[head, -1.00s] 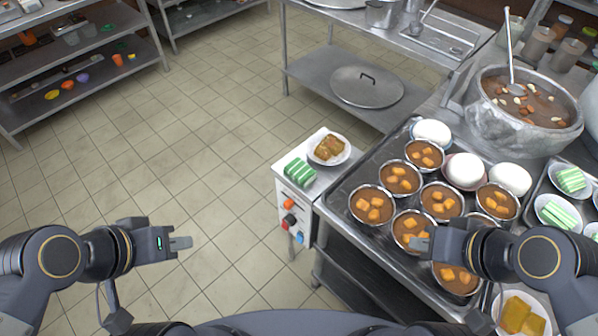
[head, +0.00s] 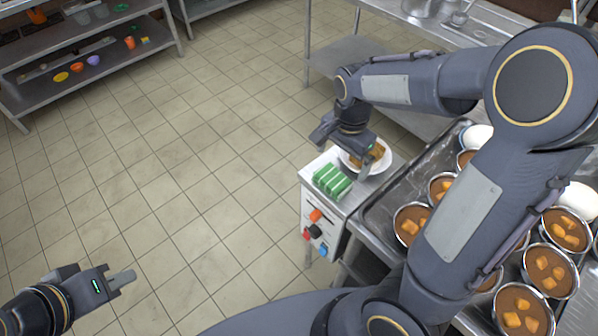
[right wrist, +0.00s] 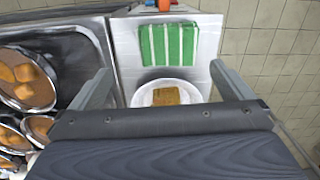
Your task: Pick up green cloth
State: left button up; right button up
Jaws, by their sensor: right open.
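The green cloth with white stripes (head: 332,181) lies folded on the small white-topped stand, near its front edge. It also shows in the right wrist view (right wrist: 168,44), flat on the white top beyond my right gripper (right wrist: 160,80). My right gripper (head: 328,140) is open and empty, above the plate end of the stand; the cloth lies between the lines of its two fingers but farther out. My left gripper (head: 122,281) is over the floor at the lower left, clear of everything; its finger gap cannot be made out.
A white plate with brown food (right wrist: 167,95) sits right beside the cloth, under my right gripper. The metal tray with several stew bowls (head: 372,215) borders the stand on the right. Coloured knobs (head: 315,230) are on the stand's front. Open floor lies to the left.

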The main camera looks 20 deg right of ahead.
aim_at(333, 177)
jog(key=shift+w+a+f, duration=0.2)
jog(key=shift+w+f, duration=0.25)
jog(key=shift+f, duration=0.35)
notch_tip(333, 177, down, 7)
jog(key=shift+w+a+r, duration=0.1)
jog(key=shift+a+r, duration=0.05)
jog(key=c, duration=0.8)
jog(key=shift+r, duration=0.1)
